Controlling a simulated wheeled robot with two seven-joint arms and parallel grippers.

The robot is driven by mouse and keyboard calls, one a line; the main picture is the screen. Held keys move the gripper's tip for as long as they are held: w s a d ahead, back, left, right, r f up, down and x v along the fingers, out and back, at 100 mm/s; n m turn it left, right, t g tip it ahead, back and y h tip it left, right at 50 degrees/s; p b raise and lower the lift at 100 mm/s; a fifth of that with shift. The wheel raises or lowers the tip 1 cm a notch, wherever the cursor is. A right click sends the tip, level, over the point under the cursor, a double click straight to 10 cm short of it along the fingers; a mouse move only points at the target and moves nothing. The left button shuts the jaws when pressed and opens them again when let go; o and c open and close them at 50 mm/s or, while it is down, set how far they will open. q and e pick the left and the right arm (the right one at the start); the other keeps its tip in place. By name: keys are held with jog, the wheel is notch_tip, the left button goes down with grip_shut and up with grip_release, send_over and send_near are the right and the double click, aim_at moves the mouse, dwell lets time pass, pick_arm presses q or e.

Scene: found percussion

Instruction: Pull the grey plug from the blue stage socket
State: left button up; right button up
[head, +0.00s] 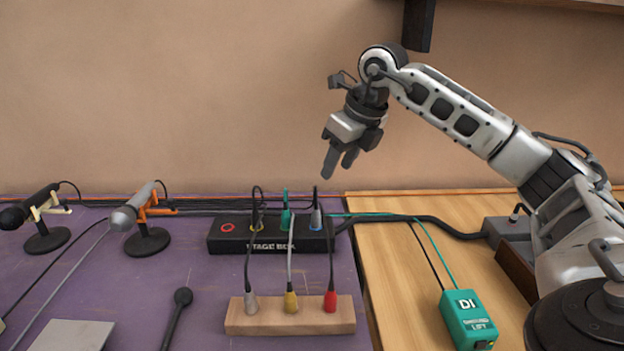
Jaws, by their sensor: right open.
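The grey plug (316,217) stands upright in the blue-ringed socket (316,228) at the right end of the black stage box (222,244). A thin dark cable rises from its top. A green plug (286,218) is in the socket to its left, and a yellow-ringed socket (257,227) also holds a plug. The red-ringed socket (227,228) is empty. My right gripper (338,168) is open and empty, fingers pointing down, above and slightly right of the grey plug in the picture, apart from it. My left gripper is not in view.
A wooden block (245,319) holding grey, yellow and red connectors stands in front of the stage box. Cables arch between them. Two microphones on stands (147,241) (45,238) are at left. A green DI box (468,318) lies at right.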

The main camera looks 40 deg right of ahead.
send_near(318, 209)
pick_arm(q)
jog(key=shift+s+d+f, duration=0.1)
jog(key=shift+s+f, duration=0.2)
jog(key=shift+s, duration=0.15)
pick_arm(e)
jog(key=x, duration=1.1)
jog(key=shift+s+a+f, duration=0.1)
jog(key=shift+s, duration=0.2)
jog(key=shift+c, duration=0.3)
grip_shut()
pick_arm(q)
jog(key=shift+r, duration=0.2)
pick_arm(e)
jog(key=shift+r, duration=0.25)
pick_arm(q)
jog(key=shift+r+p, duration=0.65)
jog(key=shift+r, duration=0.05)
pick_arm(e)
jog(key=shift+r, duration=0.95)
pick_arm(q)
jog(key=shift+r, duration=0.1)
